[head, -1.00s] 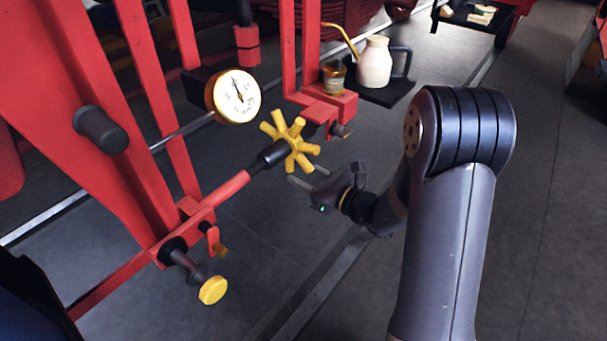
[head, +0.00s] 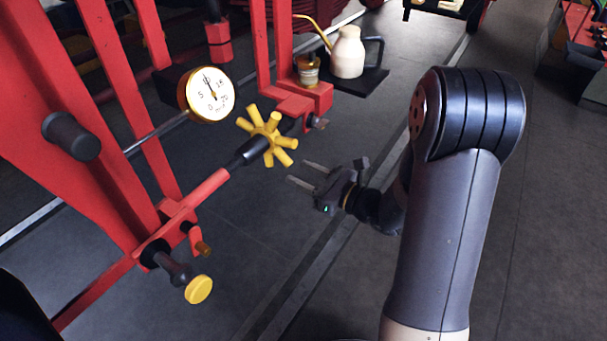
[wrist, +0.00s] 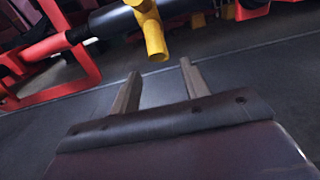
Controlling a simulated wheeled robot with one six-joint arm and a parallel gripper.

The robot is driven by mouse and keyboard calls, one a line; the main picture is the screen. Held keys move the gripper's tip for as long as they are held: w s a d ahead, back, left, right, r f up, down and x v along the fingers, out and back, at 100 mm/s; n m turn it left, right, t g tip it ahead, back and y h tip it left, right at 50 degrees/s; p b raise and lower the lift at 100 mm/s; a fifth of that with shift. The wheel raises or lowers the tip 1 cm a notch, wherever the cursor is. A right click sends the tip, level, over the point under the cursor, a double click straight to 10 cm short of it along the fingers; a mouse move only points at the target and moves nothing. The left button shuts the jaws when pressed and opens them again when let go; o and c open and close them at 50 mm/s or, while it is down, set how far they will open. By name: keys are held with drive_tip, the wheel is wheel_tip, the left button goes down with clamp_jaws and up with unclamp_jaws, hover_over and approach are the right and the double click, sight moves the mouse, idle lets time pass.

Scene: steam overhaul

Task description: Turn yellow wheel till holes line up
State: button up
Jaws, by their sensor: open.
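The yellow wheel (head: 267,136) has several stubby spokes around a hub and sits on a dark shaft at the end of a red bar. My gripper (head: 304,173) is open and empty, to the right of the wheel and a little lower, with its fingers pointing toward it. A clear gap shows between the fingertips and the wheel. In the wrist view one yellow spoke (wrist: 154,38) hangs above and between the two open fingertips (wrist: 160,68), apart from both. I cannot make out any holes to judge their alignment.
A white round gauge (head: 209,94) is left of the wheel. A red bracket (head: 305,98) and a dark shelf with a cream oil can (head: 347,55) stand behind it. A yellow knob (head: 199,289) is lower left. The floor under my gripper is clear.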

sight(280, 150)
wheel_tip(280, 150, up, 8)
drive_tip(key=s+d+p, duration=0.1)
drive_tip(key=d+p, duration=0.1)
drive_tip(key=p, duration=0.4)
drive_tip(key=shift+x, duration=3.15)
drive_tip(key=shift+s+a+f, duration=0.1)
drive_tip(key=shift+s+f, duration=0.05)
drive_tip(key=shift+s, duration=0.05)
drive_tip(key=shift+c, duration=0.4)
clamp_jaws()
drive_tip(key=shift+s+f+b, duration=0.1)
drive_tip(key=shift+f+b, duration=1)
drive_tip(key=shift+f, duration=0.5)
